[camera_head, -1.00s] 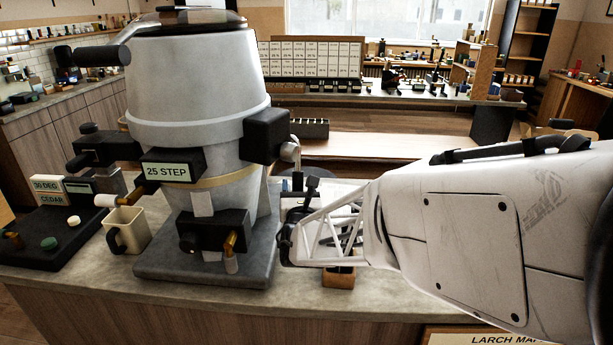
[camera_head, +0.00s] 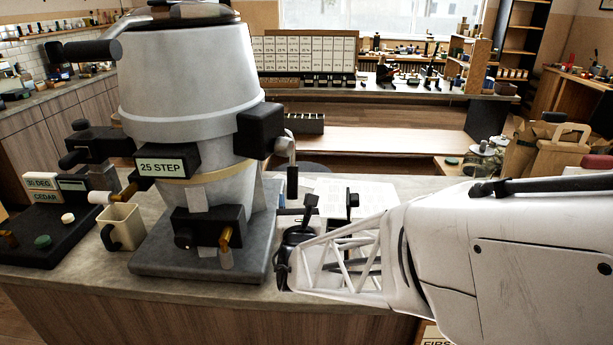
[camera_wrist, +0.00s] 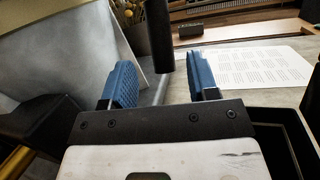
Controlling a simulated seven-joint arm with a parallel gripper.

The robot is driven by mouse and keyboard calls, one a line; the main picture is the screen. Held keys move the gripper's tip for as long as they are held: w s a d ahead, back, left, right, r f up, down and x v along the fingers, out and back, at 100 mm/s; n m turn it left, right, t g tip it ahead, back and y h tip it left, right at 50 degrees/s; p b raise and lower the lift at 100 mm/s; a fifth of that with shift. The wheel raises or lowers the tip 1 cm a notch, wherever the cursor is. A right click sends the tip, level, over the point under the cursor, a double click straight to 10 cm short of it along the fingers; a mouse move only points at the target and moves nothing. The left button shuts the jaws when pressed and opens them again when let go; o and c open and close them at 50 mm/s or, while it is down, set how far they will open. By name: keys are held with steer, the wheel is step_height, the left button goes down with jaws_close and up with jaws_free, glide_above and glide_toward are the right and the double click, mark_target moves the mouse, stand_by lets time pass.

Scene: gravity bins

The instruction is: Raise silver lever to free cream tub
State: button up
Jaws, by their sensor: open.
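A silver lever (camera_head: 285,145) is on the right side of the big grey machine; a black upright grip (camera_head: 292,182) hangs below it. In the wrist view a black rod (camera_wrist: 158,38), apparently this grip, stands between and beyond my fingertips. My gripper (camera_wrist: 164,80) is open, its two blue pads apart and nothing clamped. A second silver arm (camera_head: 130,30) with a black handle is at the machine's upper left. A cream container (camera_head: 124,222) with a black handle stands left of the machine's base; I cannot tell whether it is the tub.
The grey machine body (camera_head: 190,85) stands close left of my gripper. A printed white sheet (camera_wrist: 245,67) lies on the counter. A black control box (camera_head: 45,235) is at the left. A paper bag (camera_head: 550,150) and jars stand at the right.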

steer(key=shift+r, duration=0.1)
steer(key=c, duration=0.5)
steer(key=shift+s+a+r+m+h, duration=0.1)
steer(key=shift+r+m+h, duration=0.15)
steer(key=shift+m, duration=0.35)
steer(key=shift+r+m+h, duration=0.1)
steer(key=shift+m+h, duration=0.25)
steer(key=shift+m, duration=0.25)
jaws_close()
steer(key=s+a+r+n+g+h, duration=0.2)
steer(key=s+r+n+g, duration=0.1)
steer(key=n, duration=1.4)
steer(key=s+a+r+n+g+h, duration=0.2)
steer(key=s+n, duration=0.4)
steer(key=n, duration=1.2)
steer(key=shift+a+r+n+g+h, duration=0.3)
steer(key=shift+a+r+g+h, duration=0.1)
steer(key=shift+r+g+h, duration=0.35)
